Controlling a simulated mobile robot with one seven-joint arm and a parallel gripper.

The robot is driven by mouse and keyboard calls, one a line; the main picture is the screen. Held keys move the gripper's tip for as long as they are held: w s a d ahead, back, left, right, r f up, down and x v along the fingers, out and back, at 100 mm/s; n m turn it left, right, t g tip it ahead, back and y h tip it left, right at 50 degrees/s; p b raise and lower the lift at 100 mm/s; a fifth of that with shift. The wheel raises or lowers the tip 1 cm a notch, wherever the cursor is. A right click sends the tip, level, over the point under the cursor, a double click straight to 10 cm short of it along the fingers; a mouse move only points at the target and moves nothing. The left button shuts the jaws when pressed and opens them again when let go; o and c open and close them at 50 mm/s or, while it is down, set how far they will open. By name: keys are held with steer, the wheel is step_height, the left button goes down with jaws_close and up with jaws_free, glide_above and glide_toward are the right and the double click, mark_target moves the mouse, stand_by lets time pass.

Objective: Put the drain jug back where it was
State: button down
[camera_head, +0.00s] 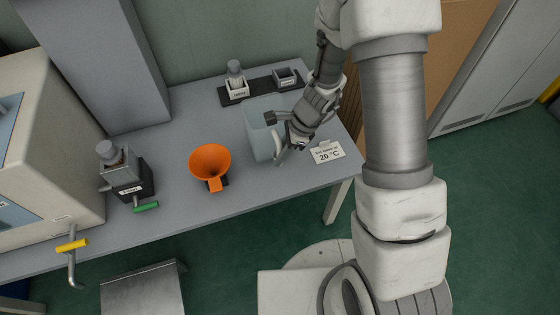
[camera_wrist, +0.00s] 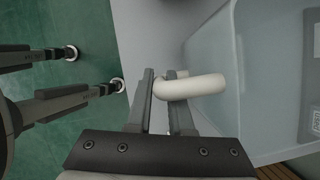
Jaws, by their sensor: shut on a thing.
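The drain jug (camera_head: 258,128) is a pale, see-through container with a white handle, near the right end of the grey bench. My gripper (camera_head: 281,140) is at its front right side, shut on the handle (camera_head: 276,150). The wrist view shows the white handle (camera_wrist: 200,86) at my gripper's fingers (camera_wrist: 161,100), with the clear jug wall (camera_wrist: 222,70) to the right. The jug looks upright. I cannot tell whether its base touches the bench. My gripper and arm hide part of its right side.
An orange funnel (camera_head: 210,161) stands left of the jug. A dark tray (camera_head: 261,88) with a capped bottle (camera_head: 236,80) lies behind it. A white 20 °C card (camera_head: 327,152) is to the right, near the bench edge. A valve block (camera_head: 128,176) stands farther left.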

steer(key=shift+f+b, duration=0.55)
steer(key=shift+f, duration=1)
steer(key=c, duration=0.8)
jaws_free()
